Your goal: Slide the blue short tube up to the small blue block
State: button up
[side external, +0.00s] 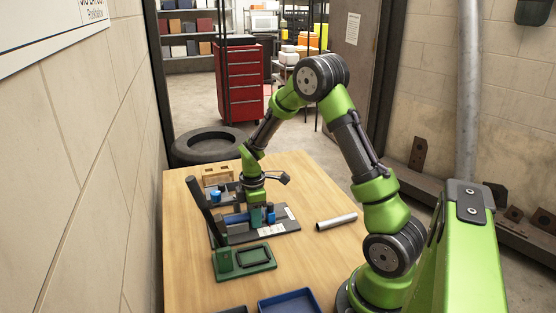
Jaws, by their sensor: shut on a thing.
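My gripper (261,213) points down over the dark fixture board (283,229) on the table. It is shut on a small blue piece (271,214), which looks like the blue short tube and shows just right of the fingers. Another blue part (237,218) lies low on the fixture, left of the fingers. A further small blue piece (215,194) sits at the fixture's back left. I cannot tell which of these is the small blue block. The fingers hide part of the fixture, and the gap between tube and block is too small to judge.
A green stand with a dark upright lever (243,260) is in front of the fixture. A silver tube (336,221) lies to the right. A blue tray (289,302) is at the front edge, and a wooden block (217,173) behind. The table's right side is mostly clear.

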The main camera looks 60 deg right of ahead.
jog(key=shift+s+d, duration=0.35)
dwell(0.5)
jog(key=o, duration=1)
notch_tip(320, 180, up, 16)
jog(key=s+a+r+m+t+y, duration=0.1)
jog(key=s+a+r+m+t, duration=0.2)
jog(key=s+a+m, duration=0.3)
jog(key=s+a+r+m+t+y, duration=0.1)
jog(key=s+a+r+m+t, duration=0.3)
jog(key=a, duration=0.9)
jog(key=s+m, duration=0.3)
